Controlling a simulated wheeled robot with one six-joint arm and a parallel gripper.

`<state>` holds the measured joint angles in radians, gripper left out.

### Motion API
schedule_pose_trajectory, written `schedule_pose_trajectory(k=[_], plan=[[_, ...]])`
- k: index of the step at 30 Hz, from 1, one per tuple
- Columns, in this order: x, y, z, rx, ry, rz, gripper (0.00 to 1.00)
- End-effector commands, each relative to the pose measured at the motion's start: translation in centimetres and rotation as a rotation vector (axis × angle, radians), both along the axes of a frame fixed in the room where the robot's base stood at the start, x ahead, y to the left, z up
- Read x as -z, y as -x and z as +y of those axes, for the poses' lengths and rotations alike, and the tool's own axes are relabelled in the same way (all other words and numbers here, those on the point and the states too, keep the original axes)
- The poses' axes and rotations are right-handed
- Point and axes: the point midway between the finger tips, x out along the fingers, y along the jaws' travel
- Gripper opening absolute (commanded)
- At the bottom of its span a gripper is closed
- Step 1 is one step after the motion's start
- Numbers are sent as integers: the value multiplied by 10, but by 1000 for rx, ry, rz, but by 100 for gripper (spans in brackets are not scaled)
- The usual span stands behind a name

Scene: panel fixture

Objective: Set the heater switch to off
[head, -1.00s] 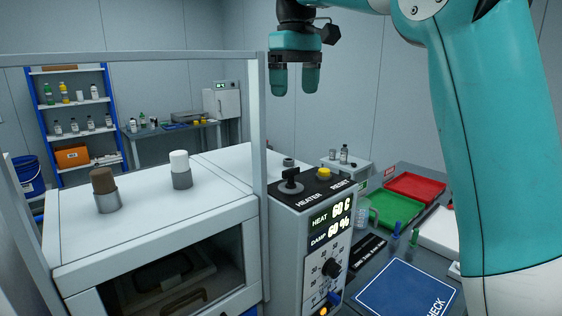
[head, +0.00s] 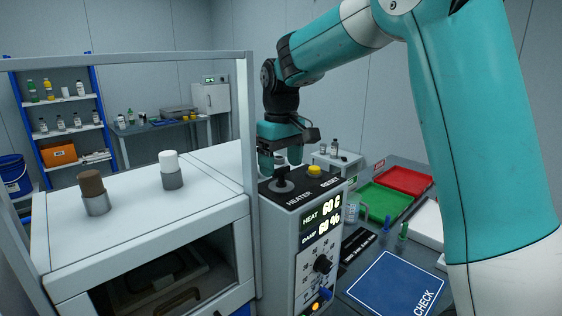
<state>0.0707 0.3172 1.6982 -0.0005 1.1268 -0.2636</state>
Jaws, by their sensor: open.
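The heater switch (head: 281,184) is a dark lever on a round grey base, on the black top plate of the grey control box (head: 276,235), above the printed word HEATER. My gripper (head: 281,162) points down with its teal fingers apart, low over the top plate. Its fingertips are close to the switch, just above or behind it; I cannot tell whether they touch it. The upper part of the switch is hard to make out against the fingers. The display (head: 322,215) reads HEAT 60 C and DAMP 60 %.
A yellow RESET button (head: 315,171) sits right of the switch. A frame post (head: 249,180) stands close on the left, beside the white cabinet (head: 140,225). Green (head: 384,205) and red (head: 405,180) trays lie to the right. A black dial (head: 322,264) is on the box front.

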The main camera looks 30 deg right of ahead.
Motion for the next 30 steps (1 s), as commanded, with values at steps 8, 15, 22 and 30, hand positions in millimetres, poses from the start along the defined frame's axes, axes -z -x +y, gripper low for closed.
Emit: schedule_pose_trajectory(k=[8,15,22,30], plan=[[8,0,0,1,0,-1,77],[8,0,0,1,0,-1,51],[8,0,0,0,0,-1,27],[7,0,0,-57,0,-1,27]])
